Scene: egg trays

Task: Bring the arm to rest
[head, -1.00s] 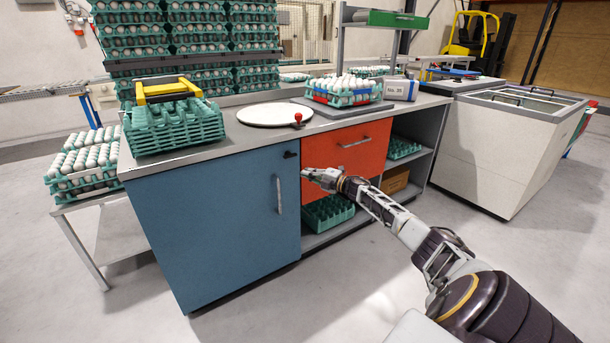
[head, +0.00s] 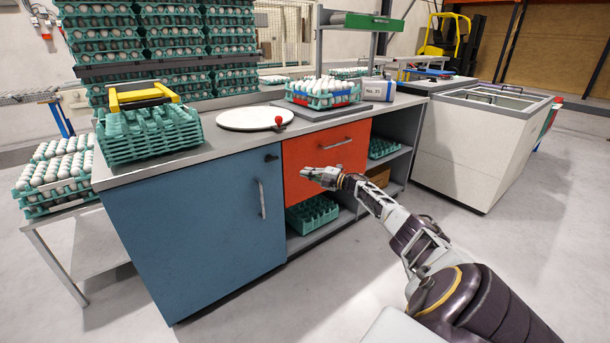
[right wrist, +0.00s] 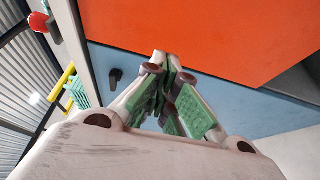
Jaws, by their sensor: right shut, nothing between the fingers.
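My right arm reaches in from the lower right in the head view. Its gripper (head: 311,175) is shut and empty, in front of the red drawer (head: 324,160) of the workbench. In the right wrist view the gripper's green-padded fingers (right wrist: 172,85) are together with nothing between them. Behind them show the orange-red drawer front (right wrist: 200,35) and the blue cabinet door (right wrist: 255,115). I cannot tell the exact gap between the fingertips and the drawer. My left gripper is not in view.
The bench top (head: 230,140) holds stacked green trays (head: 150,133), a white round plate (head: 254,119) and an egg tray (head: 322,102). A side table with eggs (head: 58,175) stands left, a white chest (head: 465,150) right. The floor (head: 260,310) in front is clear.

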